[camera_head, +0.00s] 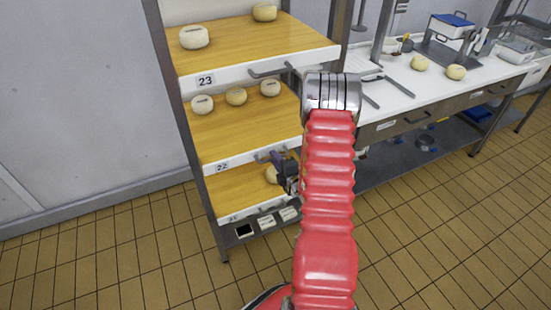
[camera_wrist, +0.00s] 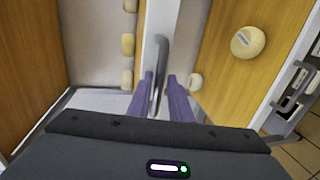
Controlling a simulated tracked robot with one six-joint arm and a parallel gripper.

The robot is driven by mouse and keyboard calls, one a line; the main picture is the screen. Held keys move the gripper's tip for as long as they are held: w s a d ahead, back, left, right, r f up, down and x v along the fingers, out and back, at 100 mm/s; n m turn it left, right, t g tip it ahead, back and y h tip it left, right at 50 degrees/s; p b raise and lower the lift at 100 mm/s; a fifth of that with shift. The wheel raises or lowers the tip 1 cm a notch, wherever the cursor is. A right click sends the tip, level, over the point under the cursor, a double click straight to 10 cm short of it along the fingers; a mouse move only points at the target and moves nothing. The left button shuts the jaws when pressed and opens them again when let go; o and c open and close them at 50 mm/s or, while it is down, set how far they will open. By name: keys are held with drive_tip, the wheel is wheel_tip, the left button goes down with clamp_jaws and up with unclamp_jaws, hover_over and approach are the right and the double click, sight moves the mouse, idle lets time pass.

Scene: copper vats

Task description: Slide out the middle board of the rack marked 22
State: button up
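The rack (camera_head: 178,70) holds wooden boards with white front edges. The middle board (camera_head: 240,130) bears the label 22 and carries three pale round cheeses (camera_head: 236,96) toward its back. Its grey handle (camera_head: 264,156) sits on the front edge and is partly hidden by my gripper. My gripper (camera_head: 280,163) is at that handle, largely blocked by my red arm in the head view. In the wrist view, the handle (camera_wrist: 160,70) stands between my two purple fingers (camera_wrist: 160,82). The fingers are apart, with a gap visible on each side of the handle.
The board marked 23 (camera_head: 260,45) lies above with two cheeses. The bottom board (camera_head: 235,190), its label seemingly 21, has a cheese (camera_head: 272,174). A white worktop (camera_head: 395,90) with drawers stands close at right. Tiled floor (camera_head: 120,255) is clear at left.

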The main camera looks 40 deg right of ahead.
drive_tip(key=shift+w+d, duration=0.15)
drive_tip(key=shift+w, duration=0.25)
clamp_jaws()
drive_tip(key=shift+f, duration=0.1)
drive_tip(key=shift+s+d, duration=0.15)
